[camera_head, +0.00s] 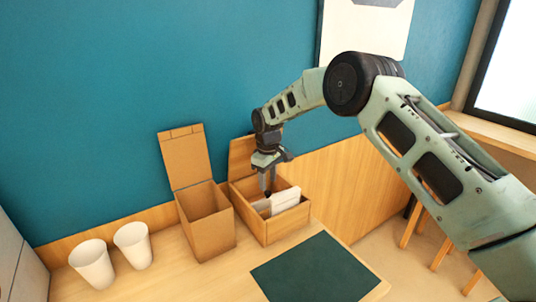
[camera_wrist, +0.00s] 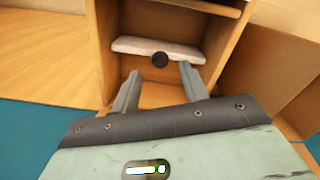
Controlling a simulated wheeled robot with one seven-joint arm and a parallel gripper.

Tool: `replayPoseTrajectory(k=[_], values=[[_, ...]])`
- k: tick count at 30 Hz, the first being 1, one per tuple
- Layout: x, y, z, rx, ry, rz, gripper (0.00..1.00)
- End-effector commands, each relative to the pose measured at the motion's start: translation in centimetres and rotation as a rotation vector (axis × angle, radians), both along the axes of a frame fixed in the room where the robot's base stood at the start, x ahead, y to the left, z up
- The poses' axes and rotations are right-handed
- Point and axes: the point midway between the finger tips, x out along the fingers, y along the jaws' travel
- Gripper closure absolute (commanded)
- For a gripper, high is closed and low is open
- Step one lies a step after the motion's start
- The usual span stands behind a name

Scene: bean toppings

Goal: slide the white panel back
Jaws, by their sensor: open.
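The white panel (camera_head: 285,200) is inside an open wooden box (camera_head: 243,211) on the table. My gripper (camera_head: 268,192) points down into the box, beside the panel. Whether a finger touches the panel cannot be told.
A cardboard-brown box (camera_head: 208,232) with a raised lid stands close on the left. Two white cups (camera_head: 133,245) are further left. A dark green mat (camera_head: 315,268) lies in front, clear. The teal wall (camera_head: 90,110) is close behind the boxes.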

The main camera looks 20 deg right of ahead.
Motion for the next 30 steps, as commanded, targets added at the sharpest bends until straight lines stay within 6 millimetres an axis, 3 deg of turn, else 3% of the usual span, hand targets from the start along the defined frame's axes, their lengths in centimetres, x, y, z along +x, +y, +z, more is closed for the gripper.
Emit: replayPoseTrajectory(k=[9,15,21,30], values=[[0.1,0.0,7.5,0.001,-0.006,0.001,0.55],[0.1,0.0,11.3,0.001,-0.004,0.001,0.55],[0.0,0.0,13.2,0.0,0.0,0.001,0.55],[0.0,0.0,13.6,0.0,0.0,0.001,0.55]])
